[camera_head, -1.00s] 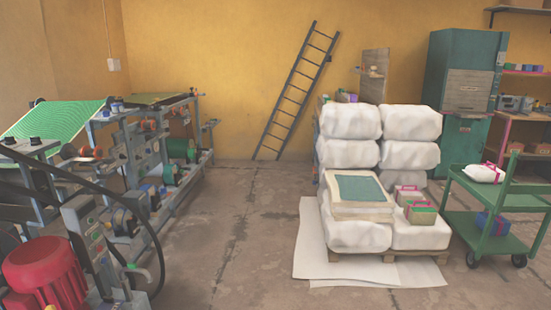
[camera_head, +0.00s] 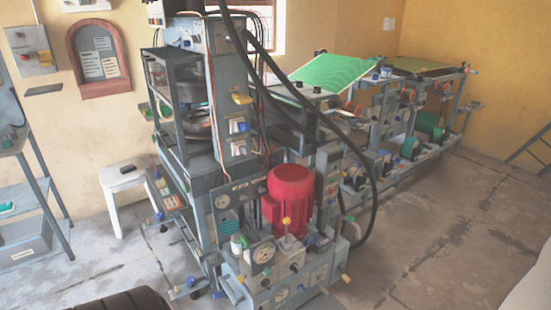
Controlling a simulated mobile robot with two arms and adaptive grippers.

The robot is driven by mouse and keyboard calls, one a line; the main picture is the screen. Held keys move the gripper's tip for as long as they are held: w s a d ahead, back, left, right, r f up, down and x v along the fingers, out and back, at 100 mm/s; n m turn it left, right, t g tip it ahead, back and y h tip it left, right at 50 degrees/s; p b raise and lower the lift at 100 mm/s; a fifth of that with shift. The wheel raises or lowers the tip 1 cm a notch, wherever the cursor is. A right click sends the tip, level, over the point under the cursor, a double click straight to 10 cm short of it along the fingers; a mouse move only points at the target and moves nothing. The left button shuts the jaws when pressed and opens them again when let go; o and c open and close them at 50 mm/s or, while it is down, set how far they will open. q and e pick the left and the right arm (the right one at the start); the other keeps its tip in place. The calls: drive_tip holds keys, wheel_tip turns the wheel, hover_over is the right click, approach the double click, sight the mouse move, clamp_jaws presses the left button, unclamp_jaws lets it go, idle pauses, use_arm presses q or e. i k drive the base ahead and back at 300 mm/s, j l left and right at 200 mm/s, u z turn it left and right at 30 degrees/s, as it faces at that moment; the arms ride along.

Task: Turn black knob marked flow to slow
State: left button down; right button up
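The press machine (camera_head: 235,95) stands in the middle of the view, with a red motor (camera_head: 290,195) on its front right. A low grey control box (camera_head: 275,280) in front of it carries round gauges (camera_head: 264,253) and small dark knobs (camera_head: 293,267). The markings are too small to read, so I cannot tell which knob is marked flow or where it points. Neither of my grippers is in view.
A white stool (camera_head: 122,195) stands left of the press, and a grey shelf rack (camera_head: 40,190) is at the far left. A black hose (camera_head: 372,190) loops down beside the motor. Rollers and green sheets (camera_head: 340,72) extend behind right. The right floor is clear.

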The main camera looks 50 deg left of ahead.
sight(294, 267)
drive_tip(key=u, duration=1.6)
